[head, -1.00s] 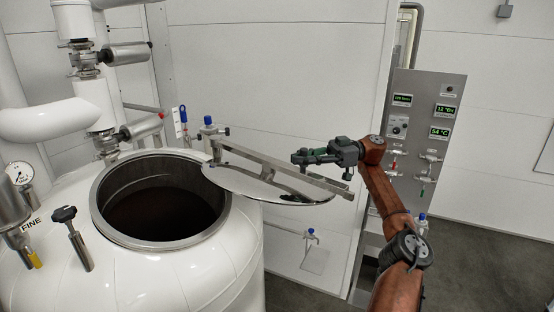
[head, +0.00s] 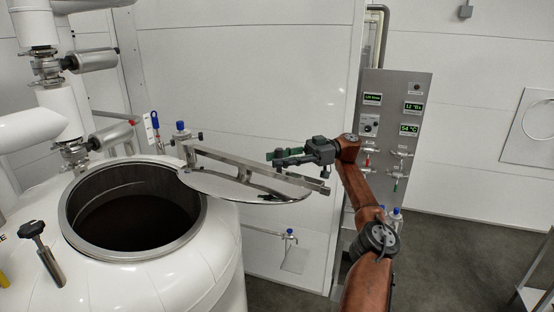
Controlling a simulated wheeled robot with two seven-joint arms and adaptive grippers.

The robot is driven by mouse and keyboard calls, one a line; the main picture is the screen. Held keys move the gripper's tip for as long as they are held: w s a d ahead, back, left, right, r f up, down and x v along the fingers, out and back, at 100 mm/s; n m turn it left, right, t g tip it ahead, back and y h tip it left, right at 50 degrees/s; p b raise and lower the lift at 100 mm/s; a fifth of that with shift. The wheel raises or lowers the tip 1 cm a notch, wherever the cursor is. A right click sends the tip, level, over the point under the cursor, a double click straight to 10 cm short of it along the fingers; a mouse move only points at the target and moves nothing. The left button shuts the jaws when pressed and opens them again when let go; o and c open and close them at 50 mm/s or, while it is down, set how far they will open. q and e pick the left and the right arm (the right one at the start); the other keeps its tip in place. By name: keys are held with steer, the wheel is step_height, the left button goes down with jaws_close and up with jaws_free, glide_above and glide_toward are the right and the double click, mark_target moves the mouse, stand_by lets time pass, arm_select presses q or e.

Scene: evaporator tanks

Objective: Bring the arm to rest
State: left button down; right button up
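My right gripper (head: 281,158) is in the head view, at the end of the reddish-brown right arm that comes up from the bottom. It points left, over or just behind the far end of the tank's lid. Its fingers overlap in this view, so I cannot tell whether they are parted, and contact with the lid bar is unclear. The round steel lid (head: 245,188) is swung to the right of the opening on its bar (head: 240,166). The white tank (head: 170,275) has its round hatch (head: 133,211) open, dark inside. My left gripper is not in view.
A grey control panel (head: 393,120) with green displays and small valves stands behind the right arm. A small tap (head: 290,238) is on the wall below the lid. A black-knobbed handle (head: 40,250) rises from the tank. Open floor (head: 450,255) lies at the right.

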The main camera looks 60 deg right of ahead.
steer(key=shift+o, duration=0.8)
steer(key=shift+w, duration=0.2)
steer(key=shift+s, duration=0.1)
